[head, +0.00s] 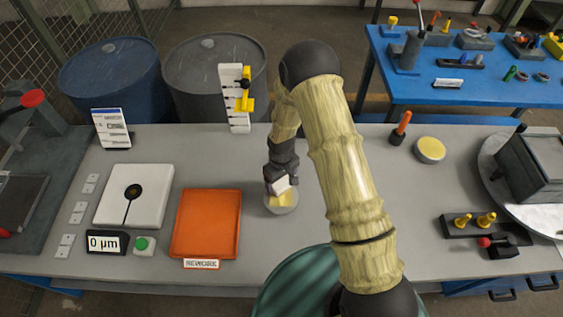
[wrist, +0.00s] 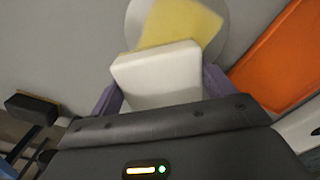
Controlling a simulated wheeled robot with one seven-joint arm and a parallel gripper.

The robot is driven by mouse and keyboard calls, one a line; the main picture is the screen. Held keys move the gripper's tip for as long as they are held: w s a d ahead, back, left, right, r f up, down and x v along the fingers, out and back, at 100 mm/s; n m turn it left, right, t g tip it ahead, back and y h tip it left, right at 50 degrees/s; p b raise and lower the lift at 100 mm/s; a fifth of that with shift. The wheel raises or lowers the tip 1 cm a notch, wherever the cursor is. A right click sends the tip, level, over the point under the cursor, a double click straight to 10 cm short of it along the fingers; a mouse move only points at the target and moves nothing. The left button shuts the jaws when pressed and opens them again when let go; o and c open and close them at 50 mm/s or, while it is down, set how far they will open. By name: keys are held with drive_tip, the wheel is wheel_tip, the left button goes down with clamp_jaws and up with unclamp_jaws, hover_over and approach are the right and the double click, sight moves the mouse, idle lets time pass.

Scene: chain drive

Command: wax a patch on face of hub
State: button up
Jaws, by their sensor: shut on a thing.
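A round pale grey disc, which I take to be the hub (head: 285,210), lies on the grey bench in front of me in the head view. A yellow patch (head: 281,199) shows on its upper face. In the wrist view the hub (wrist: 136,24) is partly hidden by a white block (wrist: 158,75), and the yellow patch (wrist: 190,22) runs from beyond the block to the hub's rim. My gripper (head: 279,177) is shut on the white block, with a purple finger on each side in the wrist view. The block is over the hub; I cannot tell whether they touch.
An orange tray (head: 206,222) stands left of the hub, with a white plate (head: 134,196) and a gauge display (head: 107,242) beyond. A yellow-topped round tin (head: 430,150) and an orange-handled tool (head: 401,127) stand at the right. The bench right of the hub is partly hidden by my arm.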

drive_tip(key=r, duration=0.1)
drive_tip(key=r+p, duration=0.1)
drive_tip(key=r, duration=0.1)
drive_tip(key=shift+s+a+r, duration=0.15)
drive_tip(key=shift+s+r, duration=0.2)
drive_tip(key=shift+w+d+r+p, duration=0.1)
drive_tip(key=shift+d+r+p, duration=0.15)
drive_tip(key=shift+r+p, duration=0.75)
drive_tip(key=shift+a+r+p, duration=0.1)
drive_tip(key=shift+r+p, duration=0.4)
drive_tip(key=shift+r, duration=0.6)
drive_tip(key=shift+f, duration=0.1)
